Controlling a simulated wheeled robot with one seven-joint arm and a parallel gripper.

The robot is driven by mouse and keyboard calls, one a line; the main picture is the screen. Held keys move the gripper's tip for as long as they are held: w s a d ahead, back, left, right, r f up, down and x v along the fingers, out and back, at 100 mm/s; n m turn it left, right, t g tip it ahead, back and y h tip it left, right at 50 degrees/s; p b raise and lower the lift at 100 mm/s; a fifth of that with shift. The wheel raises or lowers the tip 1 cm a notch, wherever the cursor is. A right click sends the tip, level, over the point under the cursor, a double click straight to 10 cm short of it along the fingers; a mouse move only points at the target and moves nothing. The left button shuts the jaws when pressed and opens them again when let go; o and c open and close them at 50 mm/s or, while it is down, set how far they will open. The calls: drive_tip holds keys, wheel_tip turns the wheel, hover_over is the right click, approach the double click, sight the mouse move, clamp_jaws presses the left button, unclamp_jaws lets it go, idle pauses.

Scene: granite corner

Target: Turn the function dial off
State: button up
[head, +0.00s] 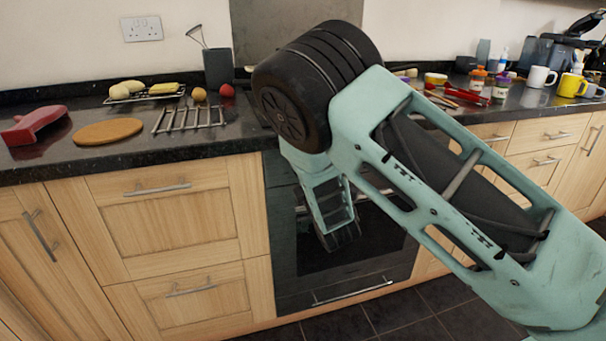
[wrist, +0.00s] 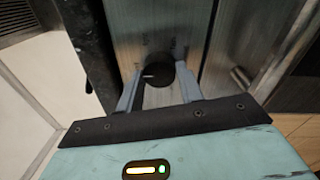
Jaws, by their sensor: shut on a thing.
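The function dial (wrist: 158,65) shows in the wrist view as a round black knob on the oven's brushed metal control panel (wrist: 133,30). A short pale mark on its face points to the left in the picture. My gripper (wrist: 158,74) has one finger on each side of the dial and is shut on it. Faint markings show on the panel above the dial, too small to read. In the head view, my arm hangs in front of the built-in oven (head: 287,255) and hides the dial and the fingertips.
Wooden drawers (head: 165,210) flank the oven. On the dark counter (head: 60,170) stand a wire rack (head: 190,119), a round wooden board (head: 108,131) and a red object (head: 35,125) at left. Mugs (head: 541,76) and jars are at right. The dark tiled floor (head: 420,310) looks clear.

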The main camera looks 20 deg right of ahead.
drive_tip(key=o, duration=1)
drive_tip(key=shift+s, duration=0.1)
drive_tip(key=s, duration=0.5)
drive_tip(key=s+p, duration=0.1)
drive_tip(key=s, duration=0.5)
drive_tip(key=s+f+p, duration=0.1)
drive_tip(key=s, duration=0.5)
drive_tip(key=shift+s+d, duration=0.1)
drive_tip(key=shift+d, duration=0.2)
